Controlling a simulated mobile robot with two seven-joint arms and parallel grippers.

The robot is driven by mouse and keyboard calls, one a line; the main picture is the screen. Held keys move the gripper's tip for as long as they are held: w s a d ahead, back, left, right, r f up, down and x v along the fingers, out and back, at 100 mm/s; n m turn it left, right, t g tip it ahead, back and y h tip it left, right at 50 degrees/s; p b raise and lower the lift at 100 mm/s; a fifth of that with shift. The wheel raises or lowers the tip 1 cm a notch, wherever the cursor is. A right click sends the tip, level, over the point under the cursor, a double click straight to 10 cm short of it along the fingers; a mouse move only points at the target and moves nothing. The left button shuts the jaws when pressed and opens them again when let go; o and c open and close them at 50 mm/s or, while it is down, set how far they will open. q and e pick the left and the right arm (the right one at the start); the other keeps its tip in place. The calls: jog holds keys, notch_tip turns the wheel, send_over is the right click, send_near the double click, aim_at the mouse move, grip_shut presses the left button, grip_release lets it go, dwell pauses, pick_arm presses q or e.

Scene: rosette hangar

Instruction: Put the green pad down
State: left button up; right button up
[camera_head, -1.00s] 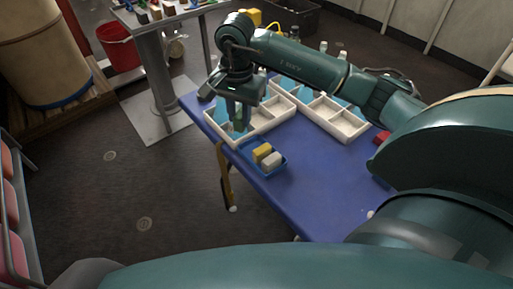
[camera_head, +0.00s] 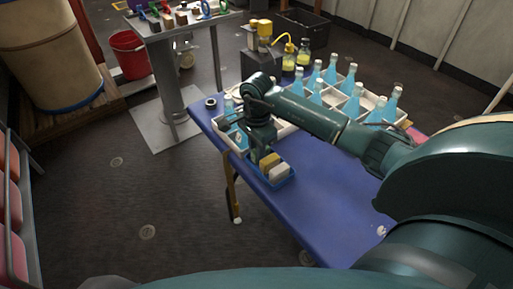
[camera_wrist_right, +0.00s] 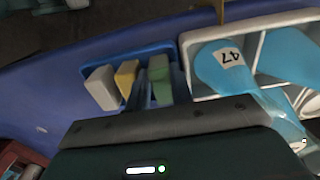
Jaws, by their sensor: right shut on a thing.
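The green pad (camera_wrist_right: 160,80) shows in the right wrist view at the right end of the blue tray (camera_wrist_right: 115,60), beside a yellow pad (camera_wrist_right: 126,76) and a white pad (camera_wrist_right: 102,88). My right gripper (camera_wrist_right: 150,92) is shut on the green pad, low at the tray. Whether the pad touches the tray floor is hidden. In the head view my right gripper (camera_head: 262,158) points down at the tray's left end, and the green pad is hard to make out. The yellow pad (camera_head: 268,161) and white pad (camera_head: 278,173) show there. My left gripper is not in view.
The blue table (camera_head: 330,190) is clear at front right. A metal table (camera_head: 170,30) and red bucket (camera_head: 128,55) stand farther back.

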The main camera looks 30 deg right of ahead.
jog(key=shift+f, duration=0.2)
jog(key=o, duration=0.7)
jog(key=shift+c, duration=0.2)
notch_tip(320, 180, up, 12)
jog(key=shift+r, duration=0.25)
